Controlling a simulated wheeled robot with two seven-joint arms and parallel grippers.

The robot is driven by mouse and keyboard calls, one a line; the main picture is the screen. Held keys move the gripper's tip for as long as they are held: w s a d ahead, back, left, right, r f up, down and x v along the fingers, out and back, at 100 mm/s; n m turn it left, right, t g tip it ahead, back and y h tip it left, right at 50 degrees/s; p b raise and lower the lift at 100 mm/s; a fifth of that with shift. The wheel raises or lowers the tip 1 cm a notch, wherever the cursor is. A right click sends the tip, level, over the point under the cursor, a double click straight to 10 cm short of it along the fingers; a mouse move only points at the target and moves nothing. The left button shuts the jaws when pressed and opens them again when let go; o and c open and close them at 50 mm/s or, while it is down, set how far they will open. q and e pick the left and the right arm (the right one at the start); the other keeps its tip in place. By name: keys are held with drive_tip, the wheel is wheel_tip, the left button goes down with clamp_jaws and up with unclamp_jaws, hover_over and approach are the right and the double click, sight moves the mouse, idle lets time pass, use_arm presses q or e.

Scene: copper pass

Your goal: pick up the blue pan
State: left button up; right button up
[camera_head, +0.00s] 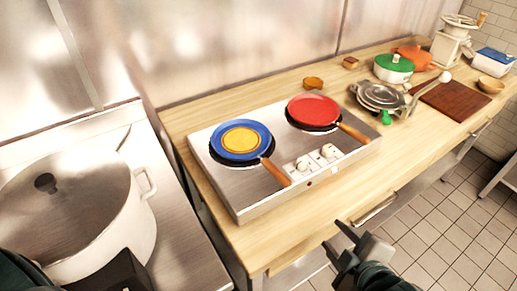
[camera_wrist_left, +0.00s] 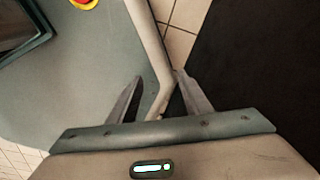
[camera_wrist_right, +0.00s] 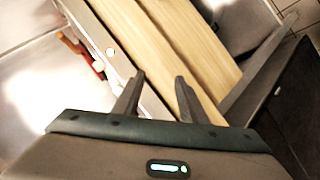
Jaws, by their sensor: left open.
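The blue pan (camera_head: 214,139) sits on the left burner of the steel hob in the head view. A round yellow item or patch fills its middle. Its wooden handle (camera_head: 276,173) points toward the front right, over the hob's front edge. My right gripper (camera_head: 340,238) is open and empty in front of the counter, to the right of and apart from the handle. Its spread fingers also show in the right wrist view (camera_wrist_right: 160,80). My left gripper (camera_wrist_left: 158,82) is open and empty in the left wrist view, and the pan does not show there.
A red pan (camera_head: 313,108) sits on the hob's right burner. Control knobs (camera_head: 313,160) are near the hob's front. A large lidded pot (camera_head: 115,215) stands at the left. Green-lidded pot (camera_head: 393,68), steel lidded dish (camera_head: 379,96) and cutting board (camera_head: 455,100) are farther right.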

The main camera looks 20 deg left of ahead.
drive_tip(key=a+r+n+y, duration=0.2)
drive_tip(key=a+r+n, duration=0.2)
drive_tip(key=n, duration=1)
drive_tip(key=w+a+r+n+g+y, duration=0.1)
drive_tip(key=a+r+n+y, duration=0.2)
drive_tip(key=r+n, duration=0.5)
drive_tip(key=n, duration=0.7)
drive_tip(key=shift+w+a+r+n, duration=0.25)
drive_tip(key=shift+a+r+n, duration=0.05)
drive_tip(key=shift+a+r, duration=0.1)
drive_tip(key=shift+f, duration=0.1)
